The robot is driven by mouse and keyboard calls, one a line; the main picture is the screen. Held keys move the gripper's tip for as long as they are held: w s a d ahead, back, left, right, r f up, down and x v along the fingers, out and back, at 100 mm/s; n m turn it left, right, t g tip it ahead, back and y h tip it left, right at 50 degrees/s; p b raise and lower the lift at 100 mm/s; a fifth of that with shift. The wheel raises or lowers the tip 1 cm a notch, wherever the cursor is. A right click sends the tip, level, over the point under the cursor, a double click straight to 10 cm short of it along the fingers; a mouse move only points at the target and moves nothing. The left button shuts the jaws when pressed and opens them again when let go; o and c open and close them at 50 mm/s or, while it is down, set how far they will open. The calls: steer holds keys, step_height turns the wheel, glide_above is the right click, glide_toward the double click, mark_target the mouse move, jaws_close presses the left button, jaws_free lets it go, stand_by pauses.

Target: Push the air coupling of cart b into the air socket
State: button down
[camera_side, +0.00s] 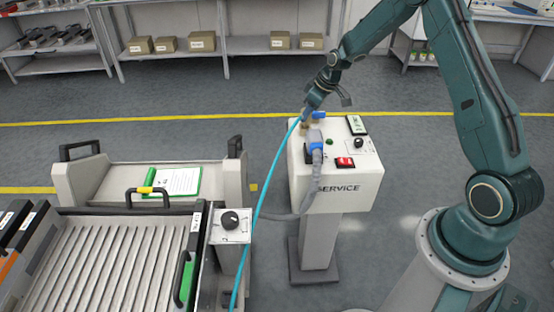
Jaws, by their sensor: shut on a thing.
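My gripper (308,112) is at the upper left of the service post's (332,205) white top. It is shut on the air coupling, at the end of a light blue hose (268,180). The hose runs down and left to the cart at the front left (228,248). The coupling is mostly hidden by the gripper. A brass-coloured part (305,125) shows just below the gripper, close to the post's top. I cannot tell whether the coupling touches or sits in the air socket.
A blue plug (315,138) with a grey cable stands on the post, right beside the gripper. A black knob (358,143), a red switch (345,162) and a small display (356,125) are on the post top. A second trolley (110,178) stands at left. Floor behind the post is clear.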

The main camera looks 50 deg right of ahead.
steer(key=shift+f, duration=0.85)
stand_by(0.8)
steer(key=c, duration=0.9)
jaws_free()
steer(key=shift+c, duration=0.2)
steer(key=shift+o, duration=0.4)
steer(key=shift+o, duration=1.2)
step_height(320, 180, up, 13)
